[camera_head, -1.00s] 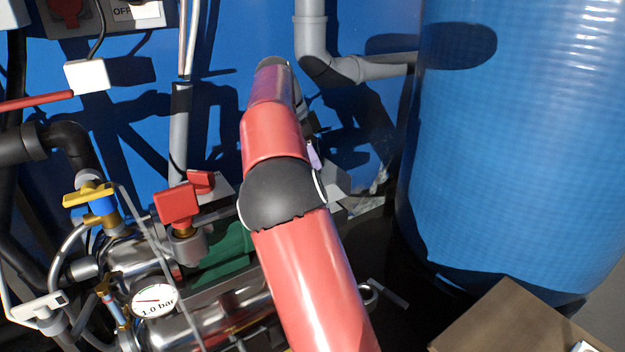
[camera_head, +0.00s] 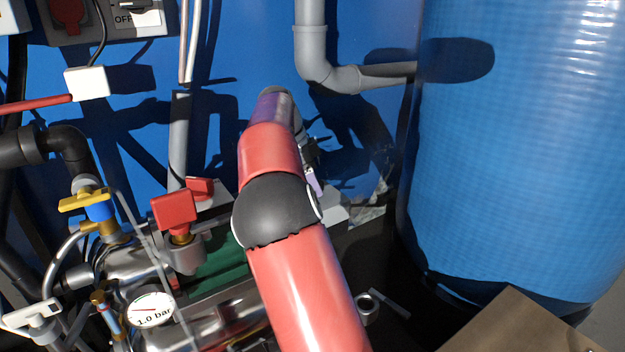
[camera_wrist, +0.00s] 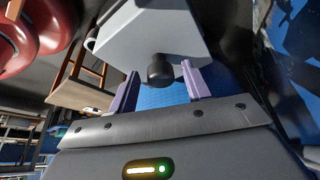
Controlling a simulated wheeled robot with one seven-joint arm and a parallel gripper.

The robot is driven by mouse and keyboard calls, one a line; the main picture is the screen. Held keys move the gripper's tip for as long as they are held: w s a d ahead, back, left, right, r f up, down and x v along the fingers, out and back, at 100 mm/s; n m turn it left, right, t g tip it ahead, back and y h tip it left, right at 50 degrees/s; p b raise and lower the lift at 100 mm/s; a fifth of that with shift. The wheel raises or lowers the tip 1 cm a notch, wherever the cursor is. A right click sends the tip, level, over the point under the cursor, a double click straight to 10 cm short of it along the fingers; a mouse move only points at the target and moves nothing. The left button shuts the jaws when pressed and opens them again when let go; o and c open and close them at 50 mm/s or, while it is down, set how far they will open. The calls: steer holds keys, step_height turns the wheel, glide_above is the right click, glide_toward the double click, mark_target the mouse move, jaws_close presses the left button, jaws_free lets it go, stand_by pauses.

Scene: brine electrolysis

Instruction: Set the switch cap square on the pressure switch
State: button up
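In the wrist view a pale grey box-shaped housing (camera_wrist: 150,35) sits tilted just beyond my fingers, with a short black round stub (camera_wrist: 160,69) protruding from its underside. I cannot tell which part is the switch cap and which the pressure switch. My gripper (camera_wrist: 160,80) has two lavender fingers standing apart, one on each side of the stub, with gaps between. The fingertips come up close to the housing's edge; contact cannot be told. In the head view a pale grey block (camera_head: 337,211) shows right of my arm, and one lavender finger (camera_head: 315,181) shows above it; my arm hides the rest.
Left of my arm are a red-handled valve (camera_head: 174,209), a yellow-handled valve (camera_head: 86,202) and a pressure gauge (camera_head: 152,309) on metal cylinders. A grey pipe (camera_head: 312,60) runs behind. A large blue tank (camera_head: 520,150) and a brown box (camera_head: 510,325) bound the right.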

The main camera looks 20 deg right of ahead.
steer(key=s+p+v, duration=0.1)
steer(key=p+v, duration=0.3)
steer(key=v, duration=0.8)
steer(key=shift+w+r+p, duration=0.2)
steer(key=shift+w+p, duration=0.1)
steer(key=shift+w, duration=0.1)
steer(key=s+d+r+n+t+y, duration=0.1)
steer(key=s+r+n+t+y, duration=0.2)
steer(key=s+n, duration=0.85)
steer(key=s+a+f+n+t, duration=0.1)
steer(key=s+a+f+n, duration=0.2)
steer(key=s, duration=0.4)
steer(key=s+a+f+n+t+y, duration=0.1)
steer(key=s+a+f+n, duration=0.1)
steer(key=s+f, duration=0.3)
steer(key=s+a+f+n+t, duration=0.1)
steer(key=s+a+f+n, duration=0.2)
steer(key=s, duration=0.8)
steer(key=shift+s+a+f+n+t, duration=0.2)
steer(key=shift+a+f+n+t, duration=0.25)
steer(key=shift+f, duration=0.45)
